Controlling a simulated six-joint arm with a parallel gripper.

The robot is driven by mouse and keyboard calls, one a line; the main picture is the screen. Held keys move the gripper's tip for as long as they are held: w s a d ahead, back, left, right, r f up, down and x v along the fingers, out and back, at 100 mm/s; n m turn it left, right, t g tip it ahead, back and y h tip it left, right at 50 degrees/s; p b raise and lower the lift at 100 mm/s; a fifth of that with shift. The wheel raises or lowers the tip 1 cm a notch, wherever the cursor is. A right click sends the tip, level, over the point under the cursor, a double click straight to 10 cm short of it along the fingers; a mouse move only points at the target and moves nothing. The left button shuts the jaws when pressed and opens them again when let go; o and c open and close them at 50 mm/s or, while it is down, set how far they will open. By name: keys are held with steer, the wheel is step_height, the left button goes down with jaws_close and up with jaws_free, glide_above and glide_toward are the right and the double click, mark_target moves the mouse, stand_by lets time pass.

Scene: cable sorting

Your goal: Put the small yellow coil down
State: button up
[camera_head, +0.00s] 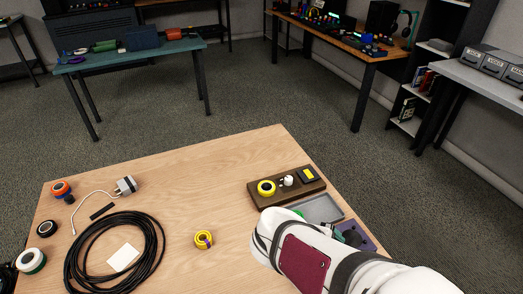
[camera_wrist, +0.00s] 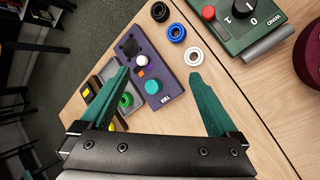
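A small yellow coil (camera_head: 203,240) with a purple mark lies flat on the wooden table, left of my arm in the head view. A second yellow ring (camera_head: 266,188) sits on the left of a dark brown tray (camera_head: 288,197). I cannot tell for certain which is the task's coil. In the wrist view my gripper (camera_wrist: 160,73) is open, its two green fingers wide apart with nothing held between them. It is above a purple panel with knobs (camera_wrist: 167,91).
Black (camera_wrist: 159,11), blue (camera_wrist: 176,32) and white (camera_wrist: 194,56) rings lie beside the purple panel. A green dial box (camera_wrist: 240,38) is beyond them. A grey tray (camera_head: 322,209) is behind my arm. A big black cable coil (camera_head: 70,262) lies at left. The table's middle is mostly clear.

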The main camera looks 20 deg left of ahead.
steer(key=w+a+f+n+t+y, duration=0.1)
steer(key=a+f+n+t+y, duration=0.15)
steer(key=a+n, duration=0.9)
steer(key=n+y, duration=0.5)
steer(key=n, duration=0.6)
glide_toward(203, 237)
steer(key=shift+n+t, duration=0.25)
steer(key=shift+n, duration=0.1)
steer(key=x, duration=0.8)
steer(key=shift+f, duration=0.35)
steer(key=shift+s+r, duration=0.1)
jaws_close()
